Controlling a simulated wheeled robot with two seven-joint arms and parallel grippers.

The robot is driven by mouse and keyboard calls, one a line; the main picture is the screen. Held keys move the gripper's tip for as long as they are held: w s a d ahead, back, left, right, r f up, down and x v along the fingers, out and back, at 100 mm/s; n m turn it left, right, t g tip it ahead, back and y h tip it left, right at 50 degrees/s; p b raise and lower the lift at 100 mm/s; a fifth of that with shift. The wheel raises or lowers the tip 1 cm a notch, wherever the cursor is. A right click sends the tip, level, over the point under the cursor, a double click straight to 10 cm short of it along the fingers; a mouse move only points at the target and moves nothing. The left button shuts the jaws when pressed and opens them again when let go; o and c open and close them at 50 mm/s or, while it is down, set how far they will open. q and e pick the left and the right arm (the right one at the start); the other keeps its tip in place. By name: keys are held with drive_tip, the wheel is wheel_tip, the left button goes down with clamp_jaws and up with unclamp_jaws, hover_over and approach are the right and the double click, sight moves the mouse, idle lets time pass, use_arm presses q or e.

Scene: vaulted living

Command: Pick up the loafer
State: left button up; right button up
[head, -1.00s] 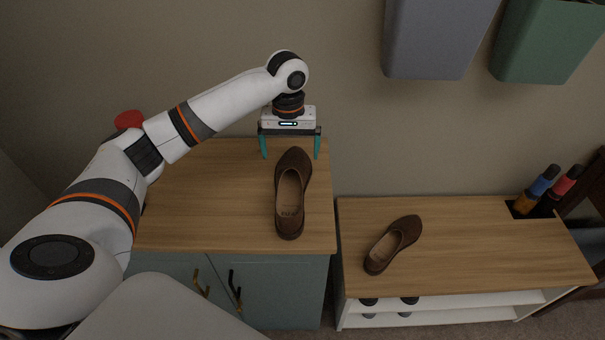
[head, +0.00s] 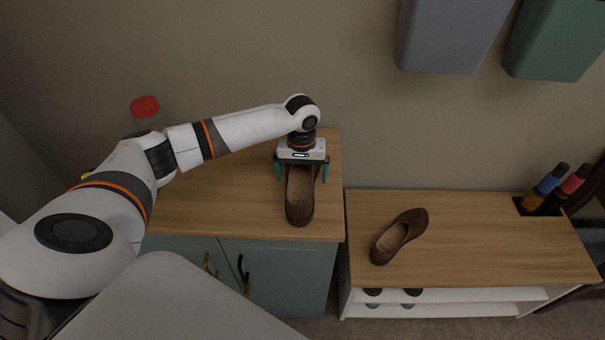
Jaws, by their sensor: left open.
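A brown loafer (head: 299,210) lies on the wooden top of the left cabinet in the head view, its heel toward me. My left gripper (head: 301,175) is open above the loafer's far part, with one teal finger on each side of it. The gripper body hides the loafer's toe. I cannot tell whether the fingers touch the shoe. A second brown loafer (head: 392,240) lies on the lower bench to the right, apart from the gripper. My right gripper is not in view.
The cabinet top (head: 220,205) is clear left of the loafer. A red-capped jar (head: 145,107) stands behind my left arm. Grey (head: 450,35) and green (head: 555,40) bins hang on the wall.

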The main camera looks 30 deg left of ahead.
use_arm(q)
drive_tip(key=shift+r, duration=0.15)
drive_tip(key=c, duration=1.2)
